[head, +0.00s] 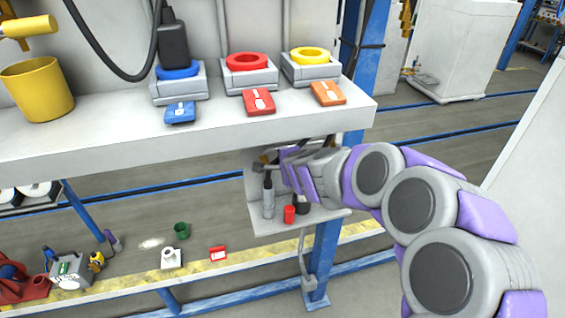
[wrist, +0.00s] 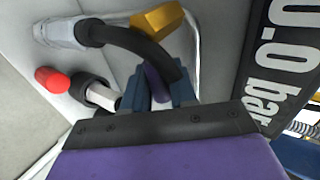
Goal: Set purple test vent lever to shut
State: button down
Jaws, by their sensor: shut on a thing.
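A purple lever (wrist: 156,82) shows in the wrist view between the two blue-grey fingers of my gripper (wrist: 158,92). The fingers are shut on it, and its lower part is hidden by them.
In the wrist view a yellow block (wrist: 157,19), a red cap (wrist: 52,79) and a dark panel marked "bar" (wrist: 284,62) surround my gripper. In the head view the white shelf (head: 215,132) overhangs it.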

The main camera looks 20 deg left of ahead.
jog(key=shift+d+f, duration=0.1)
jog(key=shift+f, duration=0.05)
dwell(0.3)
jog(key=c, duration=1.3)
grip_release()
jog(key=shift+o, duration=1.3)
jog(key=shift+w+d, duration=0.15)
jog(key=shift+w, duration=0.05)
jog(key=shift+s, duration=0.1)
jog(key=shift+s, duration=0.15)
jog(key=shift+s+r, duration=0.2)
jog(key=shift+r, duration=0.1)
jog(key=p+v, duration=0.2)
jog(key=v, duration=1.4)
jog(key=shift+d, duration=0.35)
jog(key=shift+s, duration=0.15)
